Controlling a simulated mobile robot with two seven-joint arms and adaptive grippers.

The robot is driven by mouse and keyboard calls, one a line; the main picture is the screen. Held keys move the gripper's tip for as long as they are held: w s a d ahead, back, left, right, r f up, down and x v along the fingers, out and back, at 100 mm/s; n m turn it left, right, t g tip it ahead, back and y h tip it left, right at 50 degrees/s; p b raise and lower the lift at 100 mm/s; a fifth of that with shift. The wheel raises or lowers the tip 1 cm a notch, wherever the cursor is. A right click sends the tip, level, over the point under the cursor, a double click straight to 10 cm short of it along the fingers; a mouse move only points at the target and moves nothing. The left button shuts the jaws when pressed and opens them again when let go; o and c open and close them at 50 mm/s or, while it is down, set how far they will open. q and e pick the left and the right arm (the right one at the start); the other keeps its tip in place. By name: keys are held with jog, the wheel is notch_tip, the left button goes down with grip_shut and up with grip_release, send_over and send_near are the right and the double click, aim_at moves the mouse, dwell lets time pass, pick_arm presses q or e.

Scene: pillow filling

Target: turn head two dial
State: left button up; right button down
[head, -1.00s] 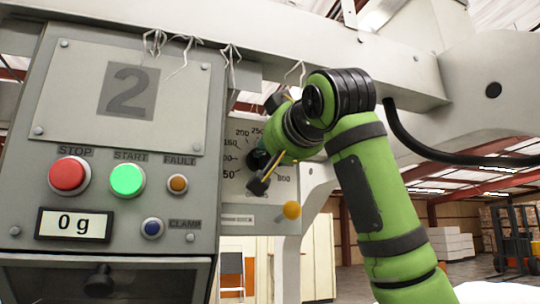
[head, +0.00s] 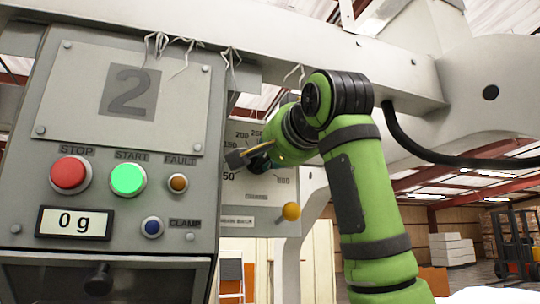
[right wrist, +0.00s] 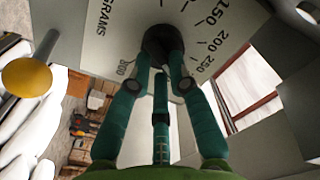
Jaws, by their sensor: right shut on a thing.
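The head two dial shows as a pale plate (head: 262,190) marked with gram numbers, just right of the panel labelled 2 (head: 128,92). Its dark knob (right wrist: 160,44) is in the middle of the numbers in the right wrist view. My right gripper (head: 250,160) is at the knob in the head view, its arm coming in from the right. In the right wrist view my right gripper (right wrist: 161,62) has its fingers closed around the dark knob. The arm and fingers hide part of the dial in the head view. My left gripper is in neither view.
The panel has a red STOP button (head: 70,174), a lit green START button (head: 128,179) and a display (head: 75,223) reading 0 g. A yellow ball knob (head: 291,211) is below the dial. A pale beam (head: 300,60) runs overhead.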

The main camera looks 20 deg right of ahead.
jog(key=shift+r, duration=0.1)
jog(key=c, duration=1.1)
grip_release()
jog(key=shift+c, duration=0.2)
jog(key=s, duration=1.2)
jog(key=shift+d, duration=0.2)
